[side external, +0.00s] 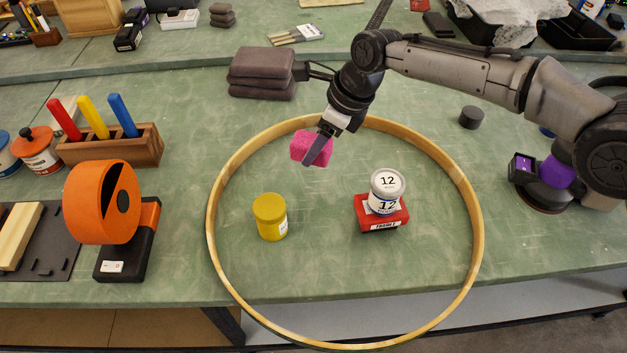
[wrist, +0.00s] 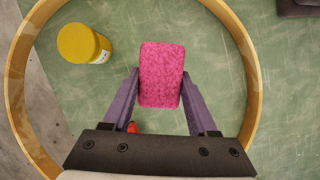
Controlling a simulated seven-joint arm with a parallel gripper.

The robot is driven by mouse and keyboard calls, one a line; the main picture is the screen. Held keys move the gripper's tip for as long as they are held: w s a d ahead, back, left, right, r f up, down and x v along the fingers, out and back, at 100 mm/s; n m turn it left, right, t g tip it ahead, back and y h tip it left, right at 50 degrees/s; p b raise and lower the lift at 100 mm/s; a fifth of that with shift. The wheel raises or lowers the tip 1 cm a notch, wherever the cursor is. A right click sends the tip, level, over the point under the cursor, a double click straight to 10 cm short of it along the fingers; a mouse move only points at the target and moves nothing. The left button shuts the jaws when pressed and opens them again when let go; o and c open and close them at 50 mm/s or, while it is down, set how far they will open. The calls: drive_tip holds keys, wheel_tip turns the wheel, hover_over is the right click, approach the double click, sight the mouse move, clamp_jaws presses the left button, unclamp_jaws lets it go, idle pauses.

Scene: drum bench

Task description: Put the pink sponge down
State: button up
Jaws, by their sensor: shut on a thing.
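The pink sponge (side external: 312,148) is between the fingers of my gripper (side external: 319,149) in the side view, over the back part of the area inside the wooden hoop. In the wrist view the sponge (wrist: 161,75) fills the gap between both fingertips of my gripper (wrist: 161,82), which are shut on its sides. It appears held above the bench; the exact height is hard to tell.
A large wooden hoop (side external: 213,222) lies around the work area, its front overhanging the bench edge. Inside it stand a yellow jar (side external: 270,217) and a red block (side external: 381,221) bearing a white can (side external: 387,190). Green bench (side external: 325,260) is clear between them. Grey folded cloths (side external: 262,73) lie behind.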

sight(310, 185)
wheel_tip(310, 185, down, 9)
drive_tip(key=shift+r, duration=0.1)
idle(0.3)
drive_tip(key=shift+f, duration=0.2)
drive_tip(key=o, duration=1.3)
drive_tip(key=shift+r, duration=0.1)
drive_tip(key=v, duration=1.2)
drive_tip(key=shift+r, duration=0.1)
